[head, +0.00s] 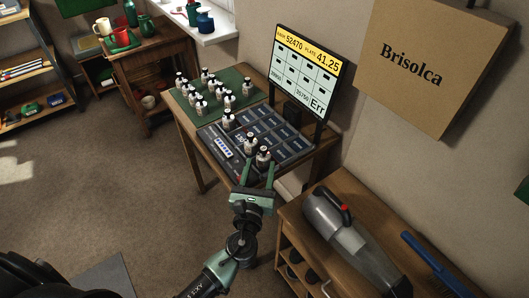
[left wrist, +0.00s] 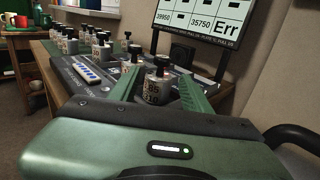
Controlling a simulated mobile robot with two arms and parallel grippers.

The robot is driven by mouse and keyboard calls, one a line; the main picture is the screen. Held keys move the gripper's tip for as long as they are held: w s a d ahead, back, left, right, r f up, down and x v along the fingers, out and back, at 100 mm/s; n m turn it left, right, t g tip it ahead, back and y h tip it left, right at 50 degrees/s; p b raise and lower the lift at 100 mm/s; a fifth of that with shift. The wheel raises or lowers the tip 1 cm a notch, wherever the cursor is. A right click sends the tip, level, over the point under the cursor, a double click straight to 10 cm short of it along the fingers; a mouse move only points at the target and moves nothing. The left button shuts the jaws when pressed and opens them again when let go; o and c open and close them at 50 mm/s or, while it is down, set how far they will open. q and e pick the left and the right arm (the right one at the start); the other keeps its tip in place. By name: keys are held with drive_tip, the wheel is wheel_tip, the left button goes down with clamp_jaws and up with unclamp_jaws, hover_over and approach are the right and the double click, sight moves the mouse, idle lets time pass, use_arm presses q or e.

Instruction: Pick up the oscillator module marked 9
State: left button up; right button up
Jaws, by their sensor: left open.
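The oscillator modules are small white cylinders with black knobs. Several stand on a green mat (head: 178,92), and a few stand on the grey panel (head: 206,137). My left gripper (head: 257,178) is open at the panel's near edge, by the nearest module (head: 263,157). In the left wrist view the open fingers (left wrist: 163,92) reach forward on either side of this module (left wrist: 156,90), which stands upright. Its printed marks are too small to read surely. Another module (left wrist: 131,68) stands just behind, near the left finger. I cannot make out which module is marked 9. My right gripper is not in view.
A screen (head: 306,72) reading "Err" stands behind the panel. A cabinet with a handheld vacuum (head: 345,235) and a blue-handled brush (head: 428,258) is at the right. A side table with mugs (head: 104,27) is at the back left. The floor at the left is clear.

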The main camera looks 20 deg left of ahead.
sight(263, 154)
use_arm(q)
drive_tip(key=w, duration=0.3)
drive_tip(key=shift+a+r+p, duration=0.2)
drive_tip(key=shift+r+p, duration=0.1)
drive_tip(key=shift+w+f, duration=0.15)
drive_tip(key=shift+w, duration=1.05)
drive_tip(key=shift+w+a, duration=0.1)
drive_tip(key=shift+w, duration=0.2)
drive_tip(key=c, duration=0.7)
clamp_jaws()
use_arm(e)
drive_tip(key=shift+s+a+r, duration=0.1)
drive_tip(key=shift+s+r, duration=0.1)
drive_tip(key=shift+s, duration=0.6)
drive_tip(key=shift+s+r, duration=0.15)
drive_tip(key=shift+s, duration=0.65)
